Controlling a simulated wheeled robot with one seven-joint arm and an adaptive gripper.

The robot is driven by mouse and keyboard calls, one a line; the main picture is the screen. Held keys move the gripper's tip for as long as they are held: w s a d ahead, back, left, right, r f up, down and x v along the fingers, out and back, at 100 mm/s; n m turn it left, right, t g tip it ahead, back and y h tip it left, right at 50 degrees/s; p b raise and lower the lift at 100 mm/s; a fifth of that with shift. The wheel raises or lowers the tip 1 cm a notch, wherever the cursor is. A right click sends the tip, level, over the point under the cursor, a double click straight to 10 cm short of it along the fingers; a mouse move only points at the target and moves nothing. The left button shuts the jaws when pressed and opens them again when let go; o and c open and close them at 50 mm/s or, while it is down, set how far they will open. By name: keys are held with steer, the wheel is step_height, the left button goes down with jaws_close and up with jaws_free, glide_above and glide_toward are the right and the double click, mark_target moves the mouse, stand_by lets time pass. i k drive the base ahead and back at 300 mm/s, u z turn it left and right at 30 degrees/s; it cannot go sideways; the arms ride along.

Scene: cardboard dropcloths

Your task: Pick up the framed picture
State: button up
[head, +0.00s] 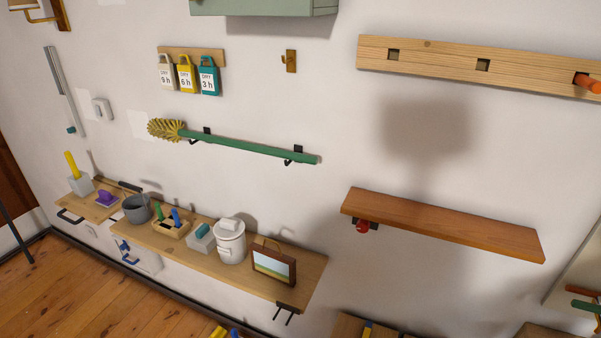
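The framed picture (273,264) has a dark brown frame around a small landscape of blue sky and green ground. It stands upright, leaning slightly back, near the right end of a low light-wood wall shelf (307,278). A white lidded pot (231,246) stands close on its left. A light wooden piece shows just behind its top edge. My gripper is not in view, so its state and its distance from the picture are hidden.
Left along the shelf are a grey-and-teal block (201,238), a wooden holder (172,229) and a grey pot (137,209). A bare reddish shelf (440,222) is at right. A green-handled brush (245,146) hangs above. Wooden floor (80,295) lies lower left.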

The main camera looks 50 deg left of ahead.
mark_target(280, 268)
steer(key=u, duration=4.2)
steer(key=k, duration=0.6)
steer(key=z, duration=1.5)
